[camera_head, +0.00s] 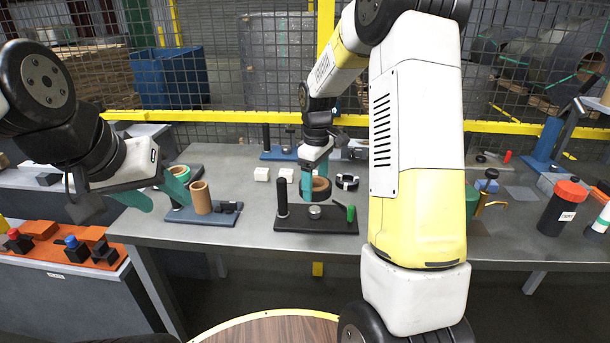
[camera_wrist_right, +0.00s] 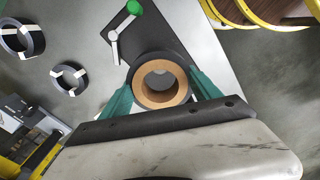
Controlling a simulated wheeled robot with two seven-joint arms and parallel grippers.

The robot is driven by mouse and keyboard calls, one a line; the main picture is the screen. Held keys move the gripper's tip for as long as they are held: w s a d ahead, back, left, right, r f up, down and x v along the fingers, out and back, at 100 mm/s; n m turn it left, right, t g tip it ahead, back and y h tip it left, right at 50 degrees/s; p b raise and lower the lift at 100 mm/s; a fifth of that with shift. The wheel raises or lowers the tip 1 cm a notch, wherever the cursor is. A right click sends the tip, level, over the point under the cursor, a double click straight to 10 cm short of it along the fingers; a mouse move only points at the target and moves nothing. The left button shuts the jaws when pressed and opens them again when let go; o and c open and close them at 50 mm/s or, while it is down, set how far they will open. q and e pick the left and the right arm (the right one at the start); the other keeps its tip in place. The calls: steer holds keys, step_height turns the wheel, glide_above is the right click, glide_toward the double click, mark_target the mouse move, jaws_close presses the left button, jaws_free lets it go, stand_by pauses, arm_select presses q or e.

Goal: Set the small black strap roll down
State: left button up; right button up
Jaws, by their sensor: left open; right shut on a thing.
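The small black strap roll (camera_head: 321,188), a dark ring with a tan core, is between the teal fingers of my right gripper (camera_head: 314,178). In the right wrist view the fingers press it from both sides, and its tan core (camera_wrist_right: 160,101) faces the camera. It is at the back edge of a black stand (camera_head: 330,226) with an upright black post, a grey knob and a green-handled lever. I cannot tell whether it touches a surface. My left gripper (camera_head: 155,197) is open and empty, beside a blue stand (camera_head: 187,217) bearing a tan core (camera_head: 201,197).
Another black ring with white bands (camera_head: 347,183) lies right of the held roll. Small white blocks (camera_head: 262,174) lie to its left. A red-capped black canister (camera_head: 562,209) stands at the right. A wire fence (camera_head: 240,60) closes the back. Some grey tabletop (camera_head: 252,205) is free.

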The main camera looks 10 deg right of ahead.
mark_target(315, 208)
steer(key=shift+f, duration=3.75)
steer(key=shift+f, duration=0.25)
steer(key=o, duration=1.5)
step_height(315, 208, up, 8)
steer(key=shift+f, duration=0.2)
steer(key=shift+r, duration=0.1)
